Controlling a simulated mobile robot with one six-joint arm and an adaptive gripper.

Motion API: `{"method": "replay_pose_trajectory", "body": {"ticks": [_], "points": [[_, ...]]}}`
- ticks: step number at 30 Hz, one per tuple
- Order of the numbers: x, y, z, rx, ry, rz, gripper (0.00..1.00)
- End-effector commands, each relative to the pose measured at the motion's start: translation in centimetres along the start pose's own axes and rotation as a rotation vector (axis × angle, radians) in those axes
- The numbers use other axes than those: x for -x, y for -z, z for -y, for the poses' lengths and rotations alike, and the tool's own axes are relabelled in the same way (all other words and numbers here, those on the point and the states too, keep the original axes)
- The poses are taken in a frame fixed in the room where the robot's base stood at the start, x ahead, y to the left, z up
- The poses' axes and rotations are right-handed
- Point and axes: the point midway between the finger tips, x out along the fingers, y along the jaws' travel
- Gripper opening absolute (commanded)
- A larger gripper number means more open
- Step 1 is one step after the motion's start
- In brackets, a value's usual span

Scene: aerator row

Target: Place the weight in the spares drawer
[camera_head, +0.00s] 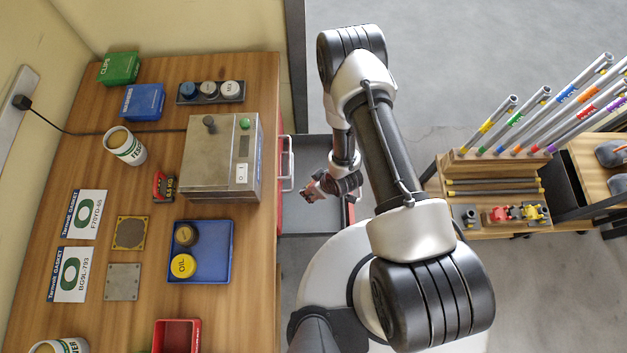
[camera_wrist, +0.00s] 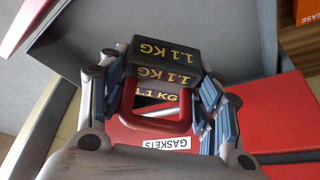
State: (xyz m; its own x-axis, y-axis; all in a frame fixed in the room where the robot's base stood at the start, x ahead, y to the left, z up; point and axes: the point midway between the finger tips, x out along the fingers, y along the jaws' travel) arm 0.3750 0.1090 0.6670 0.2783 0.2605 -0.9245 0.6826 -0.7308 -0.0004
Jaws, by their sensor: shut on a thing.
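The weight (camera_wrist: 165,72) is a black block marked 1.1 KG in yellow, with a red handle (camera_wrist: 156,125). My gripper (camera_wrist: 160,80) is shut on it in the wrist view, with a finger on each side. In the head view my gripper (camera_head: 318,190) is above a grey open drawer (camera_head: 308,220) beside the workbench, and the weight is hard to make out there. No spares label is readable. A red drawer front labelled GASKETS (camera_wrist: 167,143) shows below the handle in the wrist view.
The workbench (camera_head: 255,300) holds a grey metal box (camera_head: 215,175), a blue tray (camera_head: 205,265) with two round caps and another weight (camera_head: 163,187), marked 0.5 KG. A white handle (camera_head: 288,165) sticks out from the bench front. A rack (camera_head: 500,165) of tubes stands right.

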Motion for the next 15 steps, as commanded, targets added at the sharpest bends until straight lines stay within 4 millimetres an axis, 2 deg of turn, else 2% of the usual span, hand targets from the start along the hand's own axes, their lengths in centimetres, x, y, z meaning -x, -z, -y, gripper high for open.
{"method": "replay_pose_trajectory", "body": {"ticks": [1, 6, 10, 15], "points": [[-1.4, -0.6, 0.0, 0.000, 0.000, -0.002, 0.00], [-4.8, -1.9, 0.0, 0.000, -0.001, -0.003, 0.00], [-6.5, -2.6, 0.0, 0.001, -0.001, -0.003, 0.00], [-7.4, -2.9, -0.1, 0.001, -0.001, -0.004, 0.00]]}}
